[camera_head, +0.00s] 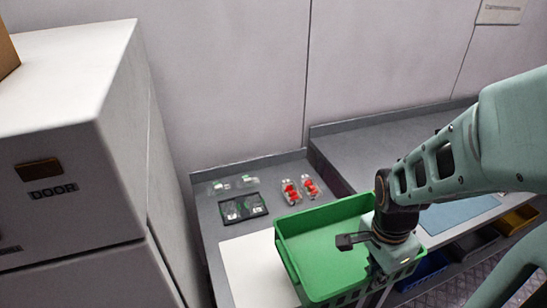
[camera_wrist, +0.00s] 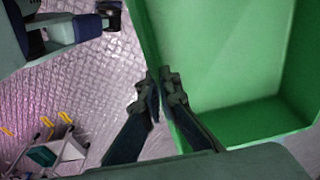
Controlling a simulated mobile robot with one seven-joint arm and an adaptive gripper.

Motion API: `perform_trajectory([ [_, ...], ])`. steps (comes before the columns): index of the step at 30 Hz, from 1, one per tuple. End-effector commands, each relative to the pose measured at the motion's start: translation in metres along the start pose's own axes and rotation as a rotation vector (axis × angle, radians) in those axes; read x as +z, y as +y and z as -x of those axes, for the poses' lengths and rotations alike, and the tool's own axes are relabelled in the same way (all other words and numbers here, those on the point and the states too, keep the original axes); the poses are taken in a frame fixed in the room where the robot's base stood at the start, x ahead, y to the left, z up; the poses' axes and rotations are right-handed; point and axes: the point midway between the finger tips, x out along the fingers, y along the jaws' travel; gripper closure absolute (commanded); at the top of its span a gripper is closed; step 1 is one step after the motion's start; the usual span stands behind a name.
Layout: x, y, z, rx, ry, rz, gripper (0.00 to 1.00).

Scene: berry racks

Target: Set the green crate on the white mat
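The green crate (camera_head: 325,250) is in the lower middle of the head view, tilted a little and seen from above; it looks empty. It covers part of the white mat (camera_head: 248,270), which lies on the grey counter. Whether the crate touches the mat or hangs above it I cannot tell. My gripper (camera_head: 362,242) is at the crate's right side. In the wrist view my gripper (camera_wrist: 160,88) is shut on the near wall of the green crate (camera_wrist: 235,60), one finger on each side of it.
Behind the mat on the counter (camera_head: 208,215) are a black tray (camera_head: 243,208), clear packs (camera_head: 232,184) and packs of red berries (camera_head: 300,189). A white fridge-like cabinet (camera_head: 75,150) stands at left. A blue mat (camera_head: 460,213) lies right, with blue (camera_head: 425,270) and yellow (camera_head: 517,220) bins below.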

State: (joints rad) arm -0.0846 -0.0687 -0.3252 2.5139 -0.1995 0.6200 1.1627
Motion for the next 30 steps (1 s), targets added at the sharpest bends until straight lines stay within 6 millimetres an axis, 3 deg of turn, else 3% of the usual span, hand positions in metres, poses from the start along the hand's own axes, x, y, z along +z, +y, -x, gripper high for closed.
perform_trajectory([
  [8, 0.005, -0.005, -0.007, -0.002, -0.001, -0.008, 1.00],
  [19, 0.045, -0.081, -0.045, -0.001, -0.001, -0.005, 1.00],
  [24, 0.057, -0.100, -0.073, -0.001, -0.001, -0.009, 1.00],
  [30, 0.064, -0.114, -0.087, -0.002, -0.002, -0.011, 1.00],
])
